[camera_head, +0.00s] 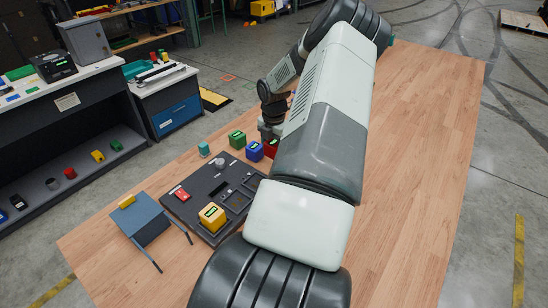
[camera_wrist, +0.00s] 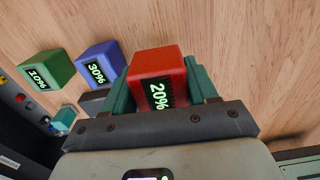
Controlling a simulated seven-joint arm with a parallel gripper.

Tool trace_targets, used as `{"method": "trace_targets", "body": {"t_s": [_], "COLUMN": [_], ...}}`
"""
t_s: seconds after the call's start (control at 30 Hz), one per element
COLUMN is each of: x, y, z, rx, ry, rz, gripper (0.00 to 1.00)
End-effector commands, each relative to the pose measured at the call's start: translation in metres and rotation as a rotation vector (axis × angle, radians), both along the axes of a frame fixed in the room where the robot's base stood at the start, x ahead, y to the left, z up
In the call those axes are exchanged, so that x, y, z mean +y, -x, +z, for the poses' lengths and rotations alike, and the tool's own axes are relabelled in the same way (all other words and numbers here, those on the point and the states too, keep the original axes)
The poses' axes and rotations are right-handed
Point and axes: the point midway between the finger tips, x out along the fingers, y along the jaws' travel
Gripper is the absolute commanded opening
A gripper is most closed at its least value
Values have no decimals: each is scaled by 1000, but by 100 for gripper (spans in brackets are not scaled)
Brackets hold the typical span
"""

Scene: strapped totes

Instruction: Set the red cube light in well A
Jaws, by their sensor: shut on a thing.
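The red cube light (camera_wrist: 158,68) shows a glowing "20%" label in the wrist view. My gripper (camera_wrist: 163,90) is shut on it, with a green finger on each side. In the head view, the red cube (camera_head: 271,150) shows partly below my gripper (camera_head: 271,133), beside the dark board's far corner. I cannot tell whether it touches the table. The dark board (camera_head: 179,206) has square frames; the frames at its right (camera_head: 237,201) look empty. No well letters are readable, so I cannot tell which is A. My arm hides part of the table.
A blue cube (camera_head: 255,151), labelled 30%, and a green cube (camera_head: 237,139), labelled 10%, stand close left of the red one. A yellow cube (camera_head: 212,217) sits on the board's near part. A teal object (camera_head: 204,149) stands nearby. The table's right side (camera_head: 420,150) is clear.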

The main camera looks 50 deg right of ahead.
Motion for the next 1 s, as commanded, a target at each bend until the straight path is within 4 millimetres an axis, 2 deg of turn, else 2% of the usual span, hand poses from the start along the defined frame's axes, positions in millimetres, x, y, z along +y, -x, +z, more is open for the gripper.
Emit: {"method": "trace_targets", "body": {"t_s": [0.1, 0.23, 0.5, 0.6, 0.73, 1.0], "x": [-1, 12, 81, 99, 110, 111], "y": [0, 0, 10, 15, 17, 17], "z": [22, 34, 37, 36, 35, 17], "rx": [-2, 1, 5, 3, 2, 1], "ry": [3, 2, 5, 2, 0, -2], "rz": [1, 6, 27, 30, 31, 31], "gripper": [18, 18, 18, 18, 18, 18]}}
